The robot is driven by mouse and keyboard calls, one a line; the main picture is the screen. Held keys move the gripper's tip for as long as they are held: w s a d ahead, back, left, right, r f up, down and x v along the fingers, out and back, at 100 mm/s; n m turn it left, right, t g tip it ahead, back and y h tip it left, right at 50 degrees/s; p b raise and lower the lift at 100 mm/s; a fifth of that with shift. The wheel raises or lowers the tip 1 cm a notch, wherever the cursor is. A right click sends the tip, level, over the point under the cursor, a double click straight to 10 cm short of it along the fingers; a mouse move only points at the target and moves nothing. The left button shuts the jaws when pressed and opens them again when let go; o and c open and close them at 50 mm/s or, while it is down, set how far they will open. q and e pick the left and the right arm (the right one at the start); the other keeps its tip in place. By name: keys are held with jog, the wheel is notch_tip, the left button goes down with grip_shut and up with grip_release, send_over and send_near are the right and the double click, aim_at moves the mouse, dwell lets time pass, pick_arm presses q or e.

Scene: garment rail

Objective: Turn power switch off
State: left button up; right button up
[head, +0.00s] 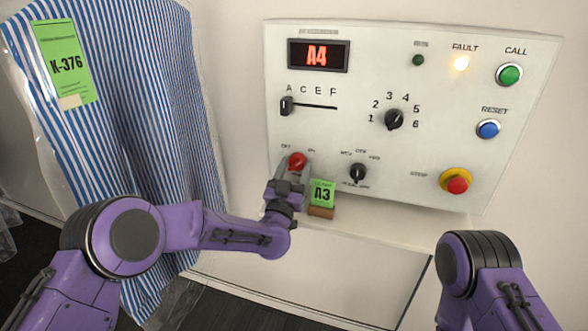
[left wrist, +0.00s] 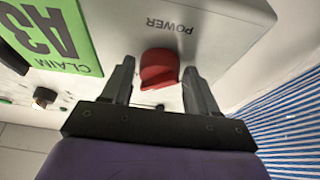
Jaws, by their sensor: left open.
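The power switch (head: 297,161) is a red rotary knob at the lower left of the white control panel (head: 340,135). In the left wrist view the red knob (left wrist: 158,69) sits under the word POWER, which appears upside down. My left gripper (head: 292,172) is open at the knob. In the left wrist view its two fingers (left wrist: 160,78) stand on either side of the knob, with gaps visible on both sides. Small labels above the knob are too blurred to read surely. My right arm shows at the lower right, but its gripper is out of view.
The panel also bears a display (head: 318,55) reading A4, a slider (head: 287,106), black dials (head: 394,119), and a red stop button (head: 456,182). A green A3 claim tag (head: 322,193) is just right of my left gripper. A striped garment (head: 125,110) hangs at left.

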pick_arm(q)
jog(key=c, duration=0.8)
jog(key=shift+o, duration=0.2)
